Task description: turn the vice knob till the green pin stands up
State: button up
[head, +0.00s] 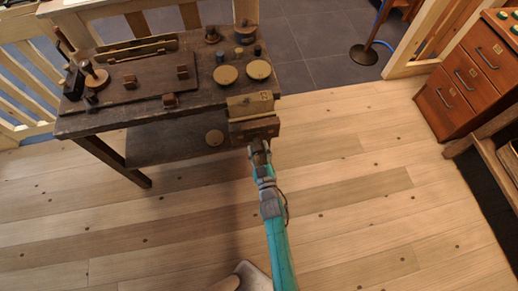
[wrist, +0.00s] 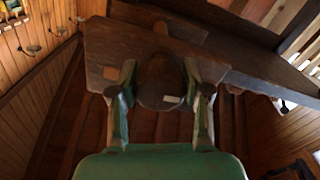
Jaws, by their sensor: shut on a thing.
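The wooden vice (head: 252,128) sits on the right front corner of the dark workbench; its dark jaw board (wrist: 105,60) also shows in the wrist view. My gripper (head: 258,146) reaches the front of the vice from below. In the wrist view my gripper (wrist: 159,75) has its two fingers on either side of a dark round knob (wrist: 158,90), shut on it. The knob's face carries a small pale mark (wrist: 172,99). In the head view the knob is hidden behind my gripper. I cannot make out a green pin in either view.
The workbench (head: 140,117) bears turned discs (head: 258,69), spools and small blocks. A red-brown drawer cabinet (head: 463,75) stands at the right. A pale wooden railing (head: 22,75) is at the left. The plank floor (head: 360,190) right of my arm is clear.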

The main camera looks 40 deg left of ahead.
jog(key=m, duration=0.7)
jog(key=shift+s+f, duration=0.2)
jog(key=shift+f, duration=0.05)
jog(key=m, duration=0.6)
jog(key=shift+s+m, duration=0.1)
jog(key=shift+m, duration=0.3)
jog(key=m, duration=0.7)
jog(key=shift+r, duration=0.15)
jog(key=m, duration=0.6)
jog(key=shift+r, duration=0.1)
jog(key=shift+m, duration=0.4)
jog(key=o, duration=1.1)
jog(key=shift+o, duration=0.3)
jog(key=shift+r, duration=0.15)
jog(key=shift+a, duration=0.1)
